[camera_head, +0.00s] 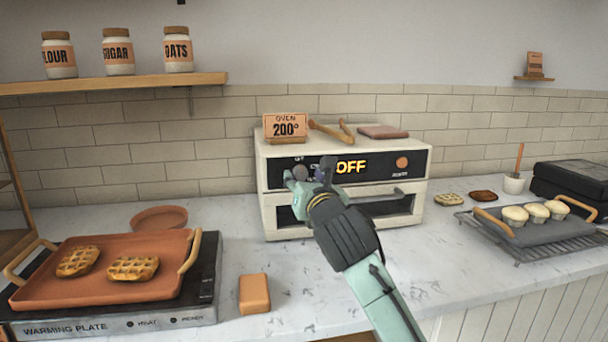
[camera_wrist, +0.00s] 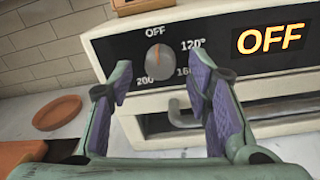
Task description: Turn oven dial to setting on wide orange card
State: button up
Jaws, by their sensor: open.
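The white oven (camera_head: 272,212) stands on the counter, its black panel showing a lit "OFF" display. The grey dial (camera_wrist: 158,57) shows in the wrist view with its orange mark pointing up at the OFF label; 120°, 160° and 200° are printed around it. The wide orange card (camera_head: 284,128) on top of the oven reads "OVEN 200°". My gripper (camera_wrist: 160,95) is open and empty in front of the panel, its purple-padded fingers below and to either side of the dial, apart from it. In the head view my gripper (camera_head: 312,180) hides part of the panel.
Wooden tongs (camera_head: 332,131) and a folded brown cloth (camera_head: 383,132) lie on the oven. The oven door handle (camera_head: 375,203) juts out below the panel. A warming plate (camera_head: 120,315) with a waffle tray stands left; a muffin tray (camera_head: 540,232) stands right.

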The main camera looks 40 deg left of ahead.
jog(key=shift+w+a, duration=0.2)
jog(key=shift+a, duration=0.05)
jog(key=shift+c, duration=0.4)
grip_shut()
